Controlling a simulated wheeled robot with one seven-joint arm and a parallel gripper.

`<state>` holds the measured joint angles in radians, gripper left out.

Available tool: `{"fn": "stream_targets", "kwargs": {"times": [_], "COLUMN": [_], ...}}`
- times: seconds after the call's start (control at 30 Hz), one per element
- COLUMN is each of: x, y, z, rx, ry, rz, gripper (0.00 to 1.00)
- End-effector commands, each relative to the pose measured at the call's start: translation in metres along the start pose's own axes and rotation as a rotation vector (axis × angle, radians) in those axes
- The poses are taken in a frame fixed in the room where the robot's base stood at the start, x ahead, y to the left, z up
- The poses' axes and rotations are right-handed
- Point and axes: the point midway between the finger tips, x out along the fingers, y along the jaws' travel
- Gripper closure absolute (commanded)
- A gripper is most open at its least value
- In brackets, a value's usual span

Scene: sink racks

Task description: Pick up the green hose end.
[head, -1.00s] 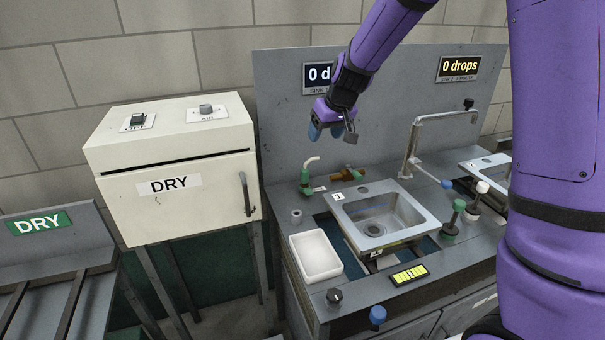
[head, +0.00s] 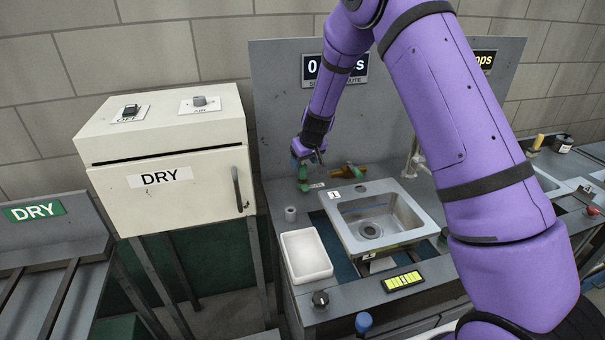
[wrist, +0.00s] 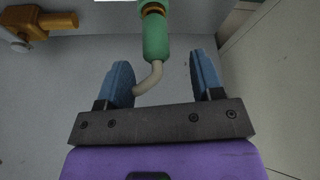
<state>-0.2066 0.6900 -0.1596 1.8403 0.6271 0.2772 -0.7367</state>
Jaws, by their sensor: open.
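The green hose end (head: 303,173) stands on the back left of the counter, partly hidden by my gripper (head: 308,153). In the wrist view the green hose end (wrist: 155,38) is a green cylinder with a pale bent tube (wrist: 151,78). The tube reaches down between the two blue fingers of my gripper (wrist: 160,61). The fingers are open, with the green part just beyond their tips. I see gaps at both sides, wider on the right, and cannot tell whether the left finger touches the tube.
An orange-brown fitting (wrist: 52,22) lies to one side; it also shows beside the sink (head: 352,171). The metal sink (head: 408,212) and a white tray (head: 307,256) are in front. A cream DRY cabinet (head: 170,210) stands at the left, and a grey panel (head: 275,110) rises behind.

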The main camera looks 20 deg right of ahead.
Motion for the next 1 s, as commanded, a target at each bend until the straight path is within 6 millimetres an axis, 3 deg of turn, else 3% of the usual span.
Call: {"fn": "stream_targets", "kwargs": {"times": [0.43,0.77,1.0], "x": [0.047,0.053,0.053], "y": [0.004,0.005,0.004], "z": [-0.005,-0.005,-0.005], "rx": [0.001,0.0,0.0], "ry": [-0.002,0.0,0.0], "rz": [0.0,0.0,0.0], "gripper": [0.39,0.39,0.92]}}
